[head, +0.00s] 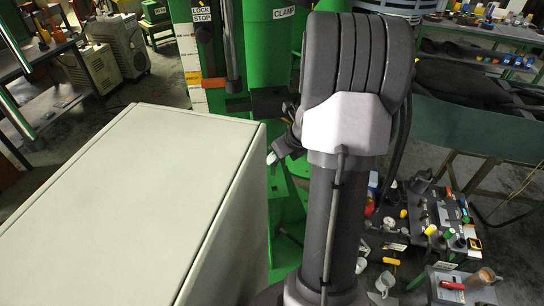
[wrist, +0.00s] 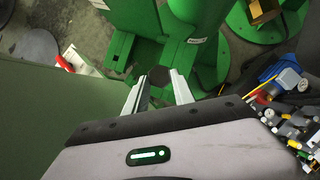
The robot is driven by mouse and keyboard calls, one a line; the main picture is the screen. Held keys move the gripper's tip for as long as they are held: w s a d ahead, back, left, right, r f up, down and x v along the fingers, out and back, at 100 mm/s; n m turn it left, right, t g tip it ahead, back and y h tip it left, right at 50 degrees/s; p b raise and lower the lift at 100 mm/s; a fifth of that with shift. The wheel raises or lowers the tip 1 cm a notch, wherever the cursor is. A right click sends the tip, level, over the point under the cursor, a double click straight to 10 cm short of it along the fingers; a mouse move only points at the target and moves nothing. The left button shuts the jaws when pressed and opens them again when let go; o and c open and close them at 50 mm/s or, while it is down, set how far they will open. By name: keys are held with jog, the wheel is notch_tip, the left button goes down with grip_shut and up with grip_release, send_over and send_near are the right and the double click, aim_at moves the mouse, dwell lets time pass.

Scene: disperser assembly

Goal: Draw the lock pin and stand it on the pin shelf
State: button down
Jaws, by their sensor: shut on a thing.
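My gripper (wrist: 158,78) points down at the green machine, with its two pale fingers around something narrow and dark that hardly shows. I take it for the lock pin, but its shape is hidden between the fingers. A green bracket (wrist: 184,54) with a small white label lies just beyond the fingertips. In the head view my gripper (head: 274,158) is partly hidden behind my arm, beside the pale cabinet's right edge. I cannot make out the pin shelf for certain.
A large pale cabinet (head: 120,200) fills the left front, close to my gripper. The green machine column (head: 265,50) stands behind, with LOCK STOP and CLAMP labels. A cluttered area of tools and mugs (head: 385,281) lies at right.

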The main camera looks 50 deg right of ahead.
jog(key=f+b, duration=0.1)
jog(key=f, duration=0.1)
jog(key=f+b, duration=0.1)
jog(key=b, duration=0.1)
jog(key=f+b, duration=0.2)
jog(key=shift+s+f, duration=0.35)
jog(key=shift+s, duration=0.05)
jog(key=shift+f+b, duration=3.05)
jog(key=shift+f, duration=0.3)
dwell(1.0)
jog(key=c, duration=1)
grip_release()
jog(key=shift+o, duration=0.2)
jog(key=shift+a, duration=0.1)
jog(key=p+v, duration=0.8)
jog(key=v, duration=0.9)
jog(key=shift+r, duration=0.2)
